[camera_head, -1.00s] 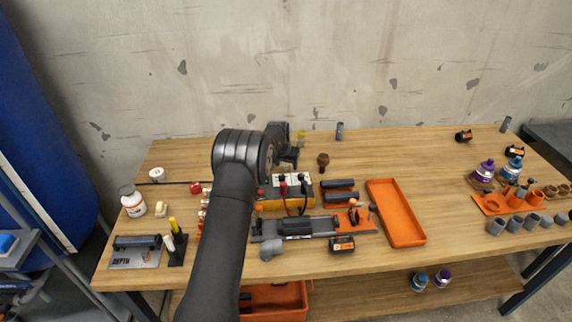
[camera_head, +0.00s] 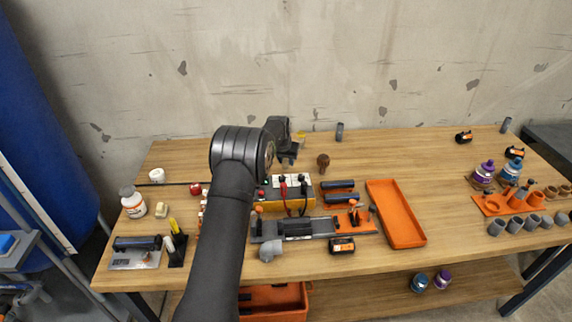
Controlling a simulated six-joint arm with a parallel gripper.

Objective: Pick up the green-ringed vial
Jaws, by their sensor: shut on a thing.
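My gripper (camera_head: 288,157) is above the back middle of the table, beyond the yellow-sided box, with its fingers pointing down. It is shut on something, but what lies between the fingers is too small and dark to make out. I cannot pick out a green ring anywhere, so I cannot tell which thing is the green-ringed vial. A small yellowish thing (camera_head: 300,135) shows just behind the gripper, partly hidden by it. I cannot tell whether it touches the gripper.
A brown knobbed piece (camera_head: 323,162) stands right of my gripper, and a grey tube (camera_head: 339,132) behind it. The yellow-sided box (camera_head: 300,200) with cables is in front. An empty orange tray (camera_head: 396,213) lies to the right. The back right table is mostly clear.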

